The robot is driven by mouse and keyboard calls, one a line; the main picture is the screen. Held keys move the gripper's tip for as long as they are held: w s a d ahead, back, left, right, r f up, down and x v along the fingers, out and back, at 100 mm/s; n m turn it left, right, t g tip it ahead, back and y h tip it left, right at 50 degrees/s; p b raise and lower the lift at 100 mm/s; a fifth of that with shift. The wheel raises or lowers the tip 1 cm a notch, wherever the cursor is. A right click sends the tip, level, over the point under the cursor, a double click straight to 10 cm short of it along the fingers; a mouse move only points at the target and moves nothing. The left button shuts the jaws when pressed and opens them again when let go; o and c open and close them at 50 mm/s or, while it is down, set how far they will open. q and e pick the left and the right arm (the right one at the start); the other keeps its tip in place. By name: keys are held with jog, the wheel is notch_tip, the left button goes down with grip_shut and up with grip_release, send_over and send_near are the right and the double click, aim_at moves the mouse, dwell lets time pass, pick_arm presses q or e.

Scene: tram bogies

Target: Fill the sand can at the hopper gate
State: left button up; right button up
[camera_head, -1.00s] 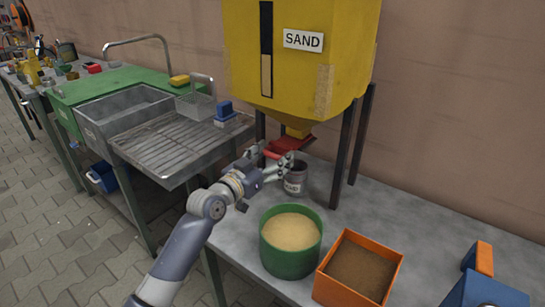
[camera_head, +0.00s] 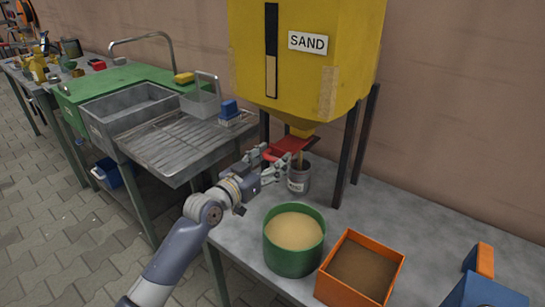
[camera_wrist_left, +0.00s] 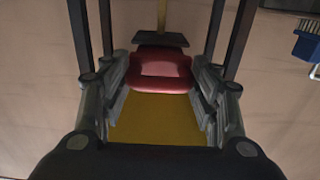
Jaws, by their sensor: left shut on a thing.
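The yellow sand hopper (camera_head: 300,75), labelled SAND, stands on dark legs over the bench. Its red gate handle (camera_head: 290,145) sticks out below the outlet. A thin stream of sand (camera_head: 300,158) falls from the outlet into the grey sand can (camera_head: 298,182), which stands upright below. The sand level inside the can is hidden. My left gripper (camera_head: 271,160) is shut on the red gate handle, beside and above the can. The left wrist view shows the handle (camera_wrist_left: 160,70) between both fingers. My right gripper is not in view.
A green tub of sand (camera_head: 294,262) and an orange box of brown material (camera_head: 341,285) stand in front of the can. A blue object (camera_head: 485,290) is at right. A metal sink (camera_head: 127,106) with drainboard stands left.

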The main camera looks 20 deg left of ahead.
pick_arm(q)
jog(key=shift+d+f, duration=0.15)
jog(key=o, duration=1.3)
jog(key=shift+d, duration=0.1)
jog(key=shift+a, duration=0.2)
jog(key=shift+s, duration=0.1)
jog(key=v, duration=1.1)
jog(key=shift+s+a, duration=0.15)
jog(key=shift+s, duration=0.25)
